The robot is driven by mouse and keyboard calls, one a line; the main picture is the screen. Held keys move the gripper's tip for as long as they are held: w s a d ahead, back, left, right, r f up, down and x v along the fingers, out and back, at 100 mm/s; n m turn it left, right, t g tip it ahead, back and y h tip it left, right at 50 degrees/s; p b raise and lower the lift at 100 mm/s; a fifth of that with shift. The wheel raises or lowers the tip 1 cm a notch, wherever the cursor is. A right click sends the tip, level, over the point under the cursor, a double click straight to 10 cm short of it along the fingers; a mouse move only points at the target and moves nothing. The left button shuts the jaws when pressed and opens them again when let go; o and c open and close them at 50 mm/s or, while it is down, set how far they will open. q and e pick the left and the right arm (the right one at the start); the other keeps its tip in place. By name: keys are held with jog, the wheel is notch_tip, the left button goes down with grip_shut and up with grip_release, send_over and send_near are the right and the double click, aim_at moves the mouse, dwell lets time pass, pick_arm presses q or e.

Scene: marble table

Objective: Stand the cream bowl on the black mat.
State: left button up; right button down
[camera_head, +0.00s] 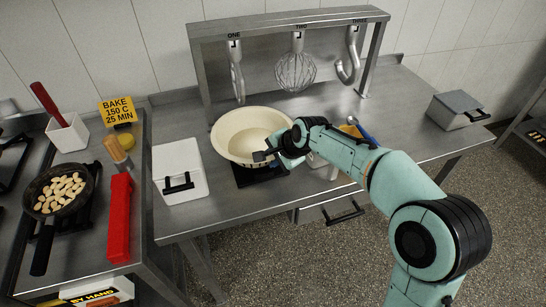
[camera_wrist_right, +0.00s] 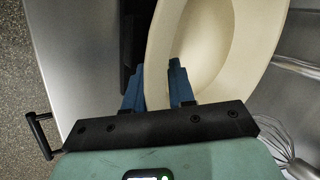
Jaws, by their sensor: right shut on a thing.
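The cream bowl (camera_head: 238,130) is upright on or just above the far part of the black mat (camera_head: 246,180). The mat's front part shows below the bowl; I cannot tell whether the bowl's base touches it. My right gripper (camera_head: 266,155) is shut on the bowl's front right rim. In the right wrist view, the rim of the bowl (camera_wrist_right: 222,45) passes between the two blue fingers (camera_wrist_right: 155,85). A dark strip left of the bowl there looks like the mat. My left gripper is not in view.
A metal rack (camera_head: 290,24) with a whisk (camera_head: 295,72) and other hanging tools stands behind the bowl. A white lidded box (camera_head: 180,165) is to the left. A small container with a blue-handled tool (camera_head: 358,128) is partly hidden behind my arm. A grey box (camera_head: 455,108) stands right.

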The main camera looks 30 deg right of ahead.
jog(key=shift+w, duration=0.1)
jog(key=c, duration=1.2)
grip_release()
jog(key=shift+f, duration=0.2)
jog(key=shift+s+r, duration=0.3)
jog(key=shift+r, duration=0.25)
jog(key=p+v, duration=0.2)
jog(key=v, duration=0.9)
jog(key=shift+d+r+p, duration=0.1)
jog(key=shift+p, duration=0.2)
